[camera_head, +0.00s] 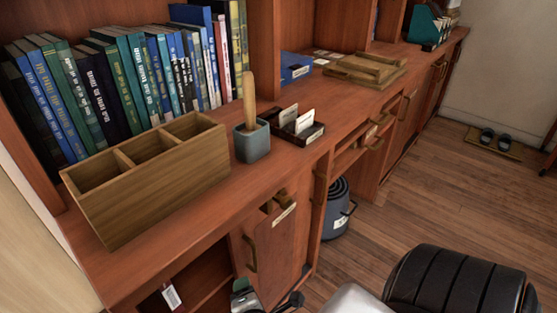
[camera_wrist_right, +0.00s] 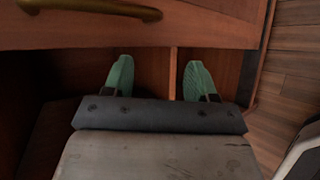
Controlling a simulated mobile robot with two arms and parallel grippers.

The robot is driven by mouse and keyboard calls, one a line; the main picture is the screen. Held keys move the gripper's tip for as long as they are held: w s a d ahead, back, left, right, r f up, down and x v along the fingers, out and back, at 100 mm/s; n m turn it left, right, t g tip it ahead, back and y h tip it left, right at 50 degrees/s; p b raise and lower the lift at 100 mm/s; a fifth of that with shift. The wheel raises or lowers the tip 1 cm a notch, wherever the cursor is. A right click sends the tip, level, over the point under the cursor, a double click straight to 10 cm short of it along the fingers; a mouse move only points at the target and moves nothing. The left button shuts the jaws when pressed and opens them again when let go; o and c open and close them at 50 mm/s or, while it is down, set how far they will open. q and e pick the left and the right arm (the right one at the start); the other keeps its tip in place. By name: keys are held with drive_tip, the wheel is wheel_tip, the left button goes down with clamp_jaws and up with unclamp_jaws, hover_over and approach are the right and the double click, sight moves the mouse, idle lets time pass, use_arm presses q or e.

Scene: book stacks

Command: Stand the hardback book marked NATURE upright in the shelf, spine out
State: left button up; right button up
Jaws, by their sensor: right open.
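Several hardback books (camera_head: 125,80) stand upright with spines out in the shelf (camera_head: 262,50) at the upper left in the head view. Their spine titles are too small to read, so I cannot tell whether one is marked NATURE. My right gripper (camera_head: 245,292) is at the bottom of the head view, low in front of the cabinet. In the right wrist view the right gripper (camera_wrist_right: 158,80) is open and empty, its two green fingertips apart before an open cabinet compartment with an upright divider (camera_wrist_right: 172,72). My left gripper is out of view.
A wooden divided box (camera_head: 150,185), a pen cup (camera_head: 252,142) and a card tray (camera_head: 293,127) stand on the counter. A red-and-white item (camera_head: 171,297) is in the lower compartment. A cabinet door (camera_head: 268,245) and a grey bin (camera_head: 337,208) are close by.

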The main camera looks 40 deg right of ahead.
drive_tip(key=s+a+r+m+g+y, duration=0.1)
drive_tip(key=s+r+m+g+y, duration=0.1)
drive_tip(key=s+m+g+y, duration=0.4)
drive_tip(key=s+m, duration=0.5)
drive_tip(key=m, duration=0.1)
drive_tip(key=shift+s+a+r+m+g, duration=0.15)
drive_tip(key=shift+s+r+m+g, duration=0.15)
drive_tip(key=shift+s+g, duration=0.1)
